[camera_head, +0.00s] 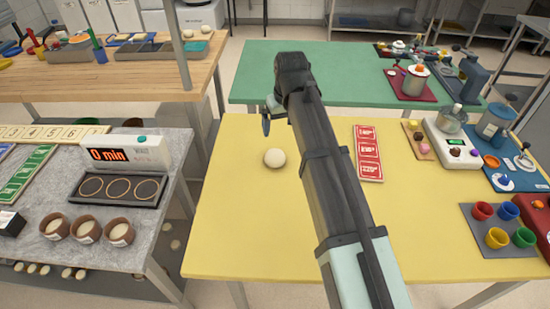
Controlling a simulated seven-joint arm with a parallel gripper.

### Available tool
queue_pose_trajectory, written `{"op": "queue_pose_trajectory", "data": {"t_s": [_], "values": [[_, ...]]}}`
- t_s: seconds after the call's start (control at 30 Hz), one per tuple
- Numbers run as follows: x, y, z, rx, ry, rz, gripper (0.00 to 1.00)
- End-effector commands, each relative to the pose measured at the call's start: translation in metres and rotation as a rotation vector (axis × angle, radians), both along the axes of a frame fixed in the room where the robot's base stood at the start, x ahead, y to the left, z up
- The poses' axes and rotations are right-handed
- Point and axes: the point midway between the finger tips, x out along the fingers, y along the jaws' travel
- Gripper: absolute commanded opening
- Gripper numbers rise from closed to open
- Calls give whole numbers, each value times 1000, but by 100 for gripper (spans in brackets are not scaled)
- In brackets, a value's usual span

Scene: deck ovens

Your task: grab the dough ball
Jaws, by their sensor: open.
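A pale round dough ball (274,158) lies on the yellow table (235,215), left of my arm. My gripper (267,122) is open and empty. It shows beyond the ball in the picture, just left of the arm's dark end, and is apart from the ball. Only a small part of the gripper is seen; the arm hides the rest. Its height above the table is hard to tell.
A red-and-white card strip (367,153) lies right of my arm. A scale (453,145) and a tray of coloured cups (508,226) stand farther right. A grey counter (110,248) is at left. The table around the ball is clear.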

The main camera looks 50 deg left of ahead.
Motion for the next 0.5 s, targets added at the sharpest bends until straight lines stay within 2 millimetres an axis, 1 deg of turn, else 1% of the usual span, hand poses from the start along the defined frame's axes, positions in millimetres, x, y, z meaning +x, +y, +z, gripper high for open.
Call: {"op": "queue_pose_trajectory", "data": {"t_s": [0.03, 0.1, 0.27, 0.5], "values": [[-9, 4, 0, -10, 2, 11, 98], [-17, 7, -1, -20, 5, 19, 98], [-23, 9, -9, -30, 8, 25, 98], [-20, 14, -44, -30, 8, 25, 98]]}}
